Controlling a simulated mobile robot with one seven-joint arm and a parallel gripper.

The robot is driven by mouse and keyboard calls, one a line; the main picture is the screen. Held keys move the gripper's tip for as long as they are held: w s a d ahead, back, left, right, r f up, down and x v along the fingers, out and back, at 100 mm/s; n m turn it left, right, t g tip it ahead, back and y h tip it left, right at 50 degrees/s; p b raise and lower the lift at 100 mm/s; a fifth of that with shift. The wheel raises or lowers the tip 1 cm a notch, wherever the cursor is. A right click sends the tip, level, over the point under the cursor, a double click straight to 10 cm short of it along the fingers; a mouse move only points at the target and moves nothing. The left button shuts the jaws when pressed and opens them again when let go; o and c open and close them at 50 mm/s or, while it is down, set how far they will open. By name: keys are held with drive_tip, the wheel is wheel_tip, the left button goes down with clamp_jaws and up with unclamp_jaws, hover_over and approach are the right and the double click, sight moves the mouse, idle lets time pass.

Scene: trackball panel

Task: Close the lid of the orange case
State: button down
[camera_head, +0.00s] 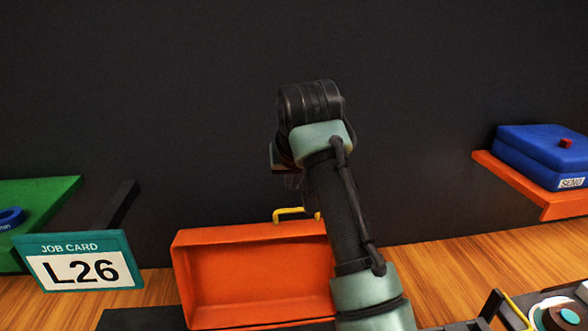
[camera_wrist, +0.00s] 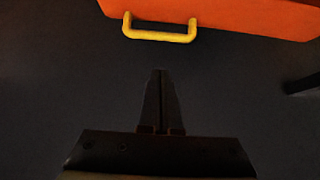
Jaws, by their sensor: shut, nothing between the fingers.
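The lid of the orange case (camera_head: 240,275) stands raised in the head view, with its hollow inner side facing me. A yellow handle (camera_head: 284,213) sits on its top edge. My arm covers the right part of the lid, and the case's lower part is not clearly visible. In the wrist view, an orange edge of the case (camera_wrist: 230,12) and the yellow handle (camera_wrist: 160,36) show at the top. My gripper (camera_wrist: 158,72) is shut and empty, with its tips apart from the handle in that picture. In the head view my arm mostly hides the gripper's fingers.
A job card (camera_head: 85,265) reading L26 stands left, near a green panel (camera_head: 45,195) with a blue ring. A blue box (camera_head: 535,160) rests on an orange shelf (camera_head: 515,185) at right. A dark wall (camera_head: 150,90) rises behind the wooden surface (camera_head: 450,260).

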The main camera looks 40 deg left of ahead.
drive_tip(key=shift+s+d+f+p, duration=0.15)
drive_tip(key=shift+f+p, duration=0.1)
drive_tip(key=shift+f, duration=0.35)
drive_tip(key=shift+s+d+f+p, duration=0.1)
drive_tip(key=shift+f+p, duration=0.2)
drive_tip(key=shift+f, duration=0.3)
drive_tip(key=shift+s+d+f+p, duration=0.15)
drive_tip(key=shift+f+p, duration=0.1)
drive_tip(key=shift+f, duration=0.35)
drive_tip(key=shift+d, duration=0.15)
